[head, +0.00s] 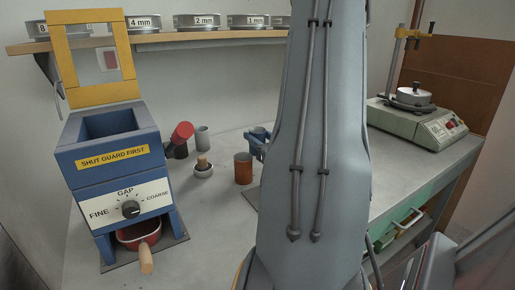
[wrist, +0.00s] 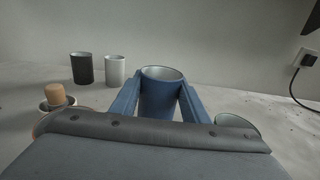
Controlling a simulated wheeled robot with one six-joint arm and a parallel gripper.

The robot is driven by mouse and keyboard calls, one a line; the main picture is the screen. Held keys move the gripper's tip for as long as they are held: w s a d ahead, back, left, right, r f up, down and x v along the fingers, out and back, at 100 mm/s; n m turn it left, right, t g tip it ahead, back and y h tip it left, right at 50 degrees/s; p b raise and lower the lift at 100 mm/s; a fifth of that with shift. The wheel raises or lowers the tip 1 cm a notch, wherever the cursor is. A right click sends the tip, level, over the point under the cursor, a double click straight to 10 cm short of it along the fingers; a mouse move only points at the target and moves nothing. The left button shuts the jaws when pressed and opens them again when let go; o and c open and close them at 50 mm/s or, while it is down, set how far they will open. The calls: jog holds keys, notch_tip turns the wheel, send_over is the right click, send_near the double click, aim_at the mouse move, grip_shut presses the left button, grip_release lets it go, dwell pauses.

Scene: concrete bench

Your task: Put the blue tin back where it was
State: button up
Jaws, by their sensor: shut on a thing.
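The blue tin (wrist: 160,98) is upright between the two blue fingers of my gripper (wrist: 158,104) in the wrist view, its open top facing up. My gripper is shut on it. In the head view my gripper (head: 259,147) is mostly hidden behind my arm, just right of a rust-brown tin (head: 243,169). Only a little of the held tin shows there. The tin's base is hidden in the wrist view, so I cannot tell whether it touches the bench.
A black tin (wrist: 82,69) and a pale grey tin (wrist: 115,71) stand at the back left. A mortar with a pestle (head: 203,167) is nearer. A round rim (wrist: 237,123) shows right of my gripper. The blue grinder (head: 108,165) stands left; a hotplate (head: 418,122) stands right.

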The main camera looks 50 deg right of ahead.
jog(key=shift+f, duration=2.05)
jog(key=shift+f, duration=0.15)
jog(key=o, duration=1.2)
jog(key=shift+s+r, duration=0.2)
jog(key=b+v, duration=0.1)
jog(key=v, duration=1)
jog(key=shift+s+a, duration=0.15)
jog(key=shift+s, duration=0.15)
